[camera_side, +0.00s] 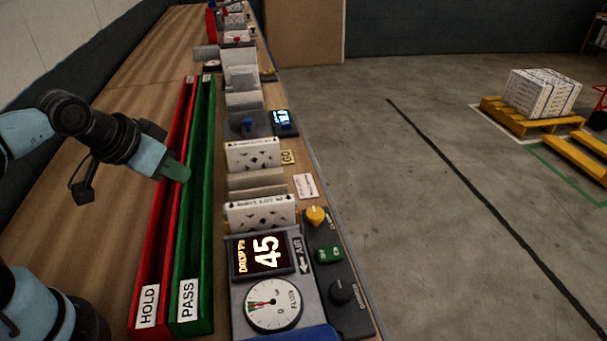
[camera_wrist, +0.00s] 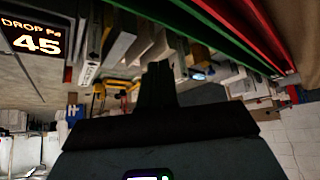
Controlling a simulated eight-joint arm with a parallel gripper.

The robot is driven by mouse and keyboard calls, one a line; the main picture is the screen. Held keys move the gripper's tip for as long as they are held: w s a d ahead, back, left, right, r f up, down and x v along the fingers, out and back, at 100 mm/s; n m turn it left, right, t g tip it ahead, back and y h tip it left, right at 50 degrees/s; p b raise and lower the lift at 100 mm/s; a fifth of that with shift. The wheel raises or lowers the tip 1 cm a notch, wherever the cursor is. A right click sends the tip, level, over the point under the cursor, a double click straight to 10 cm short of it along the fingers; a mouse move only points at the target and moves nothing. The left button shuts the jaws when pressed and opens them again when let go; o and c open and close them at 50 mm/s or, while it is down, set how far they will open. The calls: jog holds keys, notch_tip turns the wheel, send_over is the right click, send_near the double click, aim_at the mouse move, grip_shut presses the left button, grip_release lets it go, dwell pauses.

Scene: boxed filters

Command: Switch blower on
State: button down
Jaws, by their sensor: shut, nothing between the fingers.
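The black control panel (camera_side: 342,285) stands at the near right end of the bench. It carries a yellow knob (camera_side: 316,215), a green switch block (camera_side: 329,254) with two small marked buttons, and a black knob (camera_side: 341,291). Beside it a display (camera_side: 263,256) reads 45 under "DROP Pa"; it also shows in the wrist view (camera_wrist: 35,38). My gripper (camera_side: 181,172) is shut and empty above the red and green troughs, left of the panel and well apart from it. Its closed fingers (camera_wrist: 158,78) show in the wrist view. The panel controls cannot be made out there.
The red HOLD trough (camera_side: 147,306) and green PASS trough (camera_side: 189,299) run along the bench. Boxed filters (camera_side: 259,215) stand in a row right of them. A round dial gauge (camera_side: 273,305) sits below the display. The floor to the right holds a pallet (camera_side: 533,119).

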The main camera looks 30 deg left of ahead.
notch_tip(320, 180, up, 3)
jog(key=m+g, duration=0.7)
jog(key=m, duration=0.2)
send_over(323, 253)
jog(key=shift+f, duration=0.1)
notch_tip(323, 253, down, 14)
jog(key=shift+r, duration=0.1)
dwell(0.5)
